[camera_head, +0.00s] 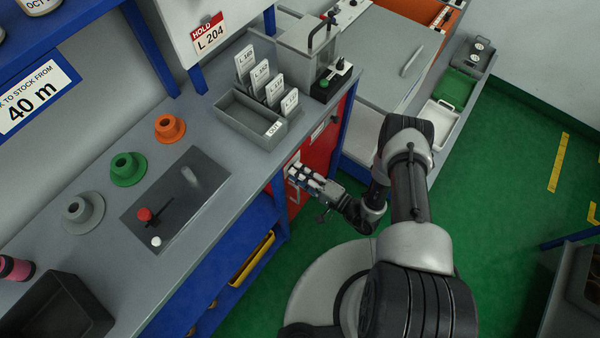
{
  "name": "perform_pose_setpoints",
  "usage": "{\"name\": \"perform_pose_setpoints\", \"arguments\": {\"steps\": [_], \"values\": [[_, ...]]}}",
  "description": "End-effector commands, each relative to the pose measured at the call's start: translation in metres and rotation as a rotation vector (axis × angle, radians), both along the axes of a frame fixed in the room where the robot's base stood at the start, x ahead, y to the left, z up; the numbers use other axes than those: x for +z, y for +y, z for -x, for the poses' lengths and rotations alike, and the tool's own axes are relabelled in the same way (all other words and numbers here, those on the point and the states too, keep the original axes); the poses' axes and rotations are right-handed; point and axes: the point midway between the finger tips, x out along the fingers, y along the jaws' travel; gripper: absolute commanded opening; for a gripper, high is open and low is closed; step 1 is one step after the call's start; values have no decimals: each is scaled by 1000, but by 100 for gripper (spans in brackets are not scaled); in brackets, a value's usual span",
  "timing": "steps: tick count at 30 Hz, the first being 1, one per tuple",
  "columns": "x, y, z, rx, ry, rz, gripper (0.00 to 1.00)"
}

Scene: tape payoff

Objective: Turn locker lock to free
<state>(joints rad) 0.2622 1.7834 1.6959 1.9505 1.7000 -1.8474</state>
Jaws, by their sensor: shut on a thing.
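The locker (318,147) is a red-fronted cabinet under the right part of the grey bench. My gripper (294,170) is at the left side of its red front, at a small light-coloured lock plate (291,162). The gripper is shut on the lock there. The fingers cover most of the lock, so its turn position and any marking for free cannot be read. My arm reaches in from the lower right.
The grey bench top (215,140) runs above the locker, with a grey card tray (250,122) near its edge. Blue shelving with a yellow-edged bin (252,258) is left of my gripper. Green floor (500,190) is free to the right.

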Motion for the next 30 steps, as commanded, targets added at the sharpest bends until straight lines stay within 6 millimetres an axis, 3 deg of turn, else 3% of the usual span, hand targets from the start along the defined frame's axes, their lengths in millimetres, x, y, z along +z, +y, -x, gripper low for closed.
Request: {"name": "perform_pose_setpoints", "arguments": {"steps": [19, 20, 30], "values": [[0, 0, 0, -1, -41, 33, 3], [0, 0, 0, 0, -41, 33, 27], [0, 0, 0, 0, -41, 32, 47]]}}
